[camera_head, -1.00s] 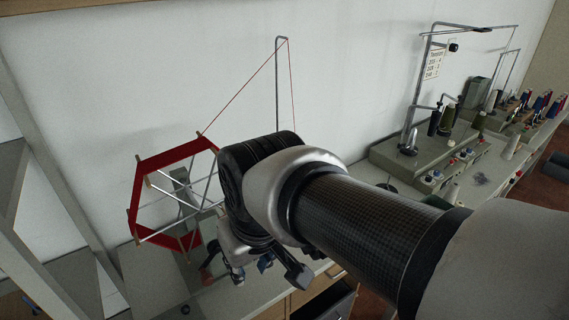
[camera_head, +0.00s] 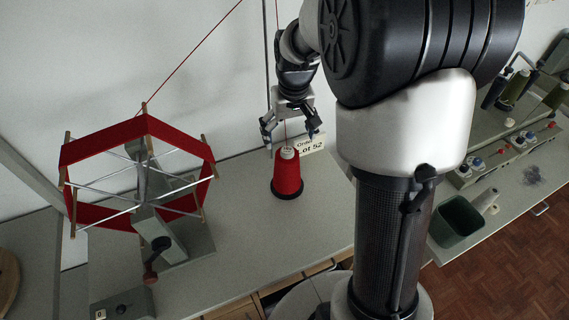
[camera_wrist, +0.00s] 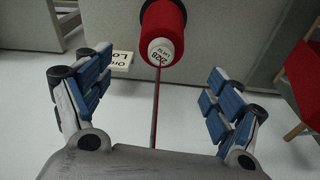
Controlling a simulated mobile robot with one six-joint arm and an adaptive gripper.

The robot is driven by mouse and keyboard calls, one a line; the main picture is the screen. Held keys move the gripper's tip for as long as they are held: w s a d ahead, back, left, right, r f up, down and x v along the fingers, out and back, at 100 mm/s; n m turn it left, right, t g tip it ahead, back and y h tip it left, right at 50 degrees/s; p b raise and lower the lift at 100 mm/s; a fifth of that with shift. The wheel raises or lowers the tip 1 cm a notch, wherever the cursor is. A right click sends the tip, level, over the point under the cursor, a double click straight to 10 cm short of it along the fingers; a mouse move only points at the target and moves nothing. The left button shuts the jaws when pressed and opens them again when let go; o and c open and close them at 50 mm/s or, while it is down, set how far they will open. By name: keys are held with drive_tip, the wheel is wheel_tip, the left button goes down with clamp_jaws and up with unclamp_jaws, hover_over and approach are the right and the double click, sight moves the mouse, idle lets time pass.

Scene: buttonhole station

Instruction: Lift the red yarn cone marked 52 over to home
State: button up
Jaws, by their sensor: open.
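The red yarn cone (camera_head: 287,178) stands upright on a dark base on the grey bench (camera_head: 247,226). In the wrist view the cone (camera_wrist: 166,18) is at the top centre, beyond the two spread blue-padded fingers (camera_wrist: 160,76). I cannot tell which place is home.
A yarn reel with red yarn (camera_head: 105,137) and a crank stands left of the cone. A thin upright rod (camera_head: 267,60) is behind the cone. A green bin (camera_head: 457,222) and a machine with small spools (camera_head: 508,150) are at right. Bench front of the cone is clear.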

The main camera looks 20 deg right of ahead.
sight(288, 149)
drive_tip(key=f, duration=0.2)
drive_tip(key=f+b, duration=0.1)
drive_tip(key=f, duration=0.2)
drive_tip(key=w+f, duration=0.1)
drive_tip(key=f, duration=0.1)
drive_tip(key=shift+w+d+f, duration=0.1)
drive_tip(key=shift+d+f, duration=0.05)
wheel_tip(288, 149, down, 4)
drive_tip(key=shift+w+f+b, duration=0.1)
drive_tip(key=shift+w+b, duration=0.05)
drive_tip(key=shift+b, duration=0.85)
drive_tip(key=shift+w+f, duration=0.15)
drive_tip(key=shift+f, duration=0.3)
drive_tip(key=shift+r, duration=0.1)
drive_tip(key=c, duration=1.4)
